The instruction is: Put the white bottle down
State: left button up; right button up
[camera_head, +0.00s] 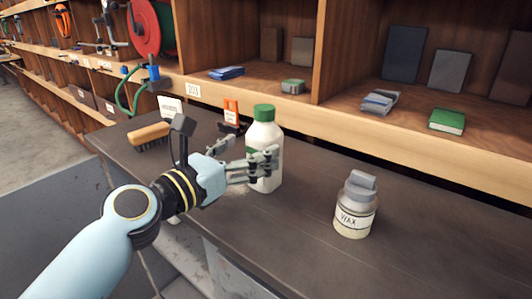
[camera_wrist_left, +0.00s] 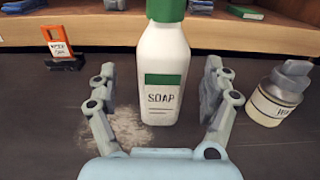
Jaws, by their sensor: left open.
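The white bottle (camera_head: 265,150) with a green cap stands upright on the dark bench top (camera_head: 300,248). In the left wrist view the white bottle (camera_wrist_left: 163,75) shows a green and white label reading SOAP. My left gripper (camera_head: 248,160) is open, with its fingers on either side of the bottle. In the left wrist view the left gripper (camera_wrist_left: 165,105) shows gaps between both fingers and the bottle. My right gripper is in neither view.
A wax jar (camera_head: 355,205) with a grey lid stands to the right. A brush (camera_head: 150,135), a white labelled item (camera_head: 171,107) and an orange-and-black item (camera_head: 231,113) are behind the arm. Wooden shelves (camera_head: 420,145) border the bench's back. The front right bench is clear.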

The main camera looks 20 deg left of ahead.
aim_at(254, 147)
pick_arm(q)
jog(key=x, duration=0.5)
jog(key=shift+s+d, duration=0.1)
jog(key=shift+s+r, duration=0.1)
jog(key=c, duration=1.6)
jog(key=shift+r, duration=0.1)
